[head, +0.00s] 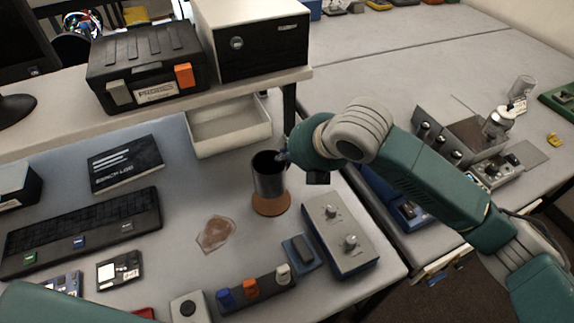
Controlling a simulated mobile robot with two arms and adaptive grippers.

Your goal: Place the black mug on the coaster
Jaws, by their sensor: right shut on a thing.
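The black mug (268,182) stands upright over the round brown coaster (270,206) on the bench. Its base appears to be at the coaster; I cannot tell whether it rests on it or hovers just above. My right gripper (284,152) is shut on the mug at its upper right rim or handle side; the fingers are mostly hidden by the wrist. My left arm (60,308) shows only as a green link at the lower left, and its gripper is out of view.
A grey control box (340,235) with knobs stands right of the coaster. A beige tray (229,126) sits behind the mug. A reddish flat patch (216,233) lies to the left. A keyboard (82,231) lies farther left. Coloured switches (251,288) stand in front.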

